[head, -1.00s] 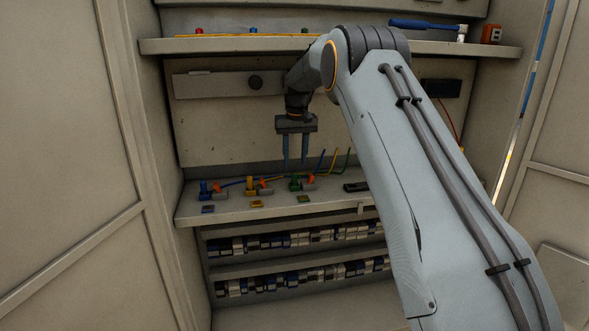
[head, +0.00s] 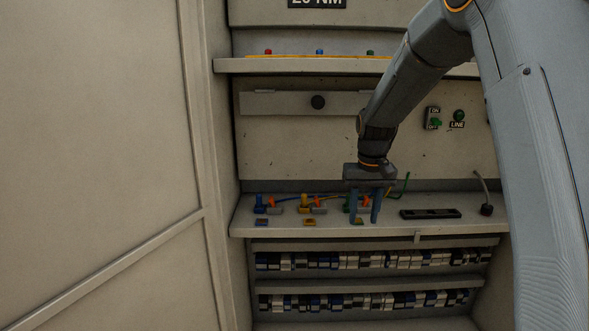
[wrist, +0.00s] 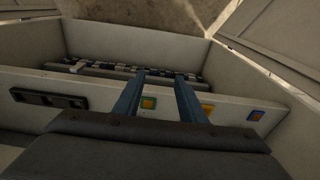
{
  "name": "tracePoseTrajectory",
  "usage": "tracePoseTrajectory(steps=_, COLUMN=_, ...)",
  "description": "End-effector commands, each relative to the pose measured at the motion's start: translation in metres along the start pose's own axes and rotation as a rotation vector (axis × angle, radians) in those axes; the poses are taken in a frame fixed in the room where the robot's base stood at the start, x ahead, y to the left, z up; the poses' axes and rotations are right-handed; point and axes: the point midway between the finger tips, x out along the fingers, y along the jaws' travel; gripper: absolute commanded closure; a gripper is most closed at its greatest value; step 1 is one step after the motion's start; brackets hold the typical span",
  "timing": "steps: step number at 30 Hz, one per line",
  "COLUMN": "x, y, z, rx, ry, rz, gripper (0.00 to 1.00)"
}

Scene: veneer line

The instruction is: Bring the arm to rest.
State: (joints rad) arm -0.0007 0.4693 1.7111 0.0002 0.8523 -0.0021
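In the wrist view, my gripper (wrist: 161,74) is also open and empty. Whether the fingertips touch the shelf I cannot tell. My arm reaches in from the upper right.
A blue connector (head: 260,204) and a yellow connector (head: 305,204) stand left of my gripper. A black strip (head: 430,213) lies to the right. An upper shelf (head: 290,66) juts out above. A green switch (head: 435,123) is on the back wall. Terminal rows (head: 350,260) sit below.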

Motion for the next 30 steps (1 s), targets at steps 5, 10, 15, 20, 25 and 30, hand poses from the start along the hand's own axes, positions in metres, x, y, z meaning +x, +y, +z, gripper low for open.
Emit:
tracePoseTrajectory(steps=5, x=0.009, y=0.000, z=0.097, rx=-0.001, ry=-0.019, rz=0.000, gripper=0.63)
tracePoseTrajectory(steps=10, x=0.021, y=-0.001, z=0.192, rx=-0.002, ry=-0.033, rz=0.000, gripper=0.63)
tracePoseTrajectory(steps=15, x=0.031, y=-0.001, z=0.267, rx=-0.003, ry=-0.046, rz=0.000, gripper=0.63)
tracePoseTrajectory(steps=20, x=0.036, y=-0.001, z=0.300, rx=-0.003, ry=-0.050, rz=0.000, gripper=0.63)
tracePoseTrajectory(steps=25, x=0.037, y=-0.001, z=0.305, rx=-0.003, ry=-0.053, rz=0.000, gripper=0.63)
tracePoseTrajectory(steps=30, x=0.037, y=-0.001, z=0.305, rx=-0.003, ry=-0.053, rz=0.000, gripper=0.63)
